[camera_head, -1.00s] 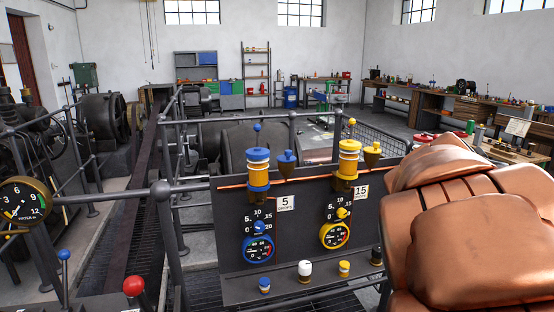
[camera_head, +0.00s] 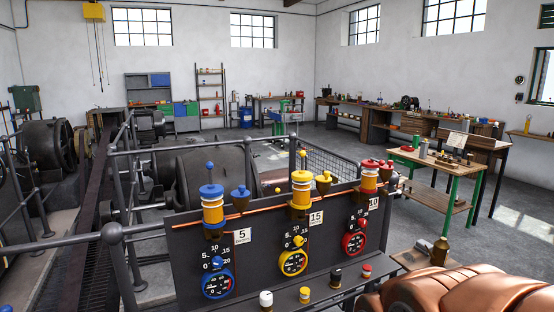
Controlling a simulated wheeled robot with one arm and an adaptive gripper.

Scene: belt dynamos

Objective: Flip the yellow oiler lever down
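The yellow oiler (camera_head: 301,198) stands on top of the dark panel (camera_head: 190,246), in the middle of three oilers. Its thin lever, tipped with a small yellow ball (camera_head: 303,154), points straight up. A yellow funnel cup (camera_head: 323,182) sits just to its right. Below are a "15" card (camera_head: 316,218) and a yellow-rimmed gauge (camera_head: 292,262). No gripper fingers can be made out.
The blue oiler (camera_head: 212,210) stands left of the yellow one, the red oiler (camera_head: 369,180) right of it. Several coloured knobs line the ledge below. A pipe railing (camera_head: 60,243) runs on the left. A green-legged workbench (camera_head: 440,182) stands behind on the right, with open floor around it.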

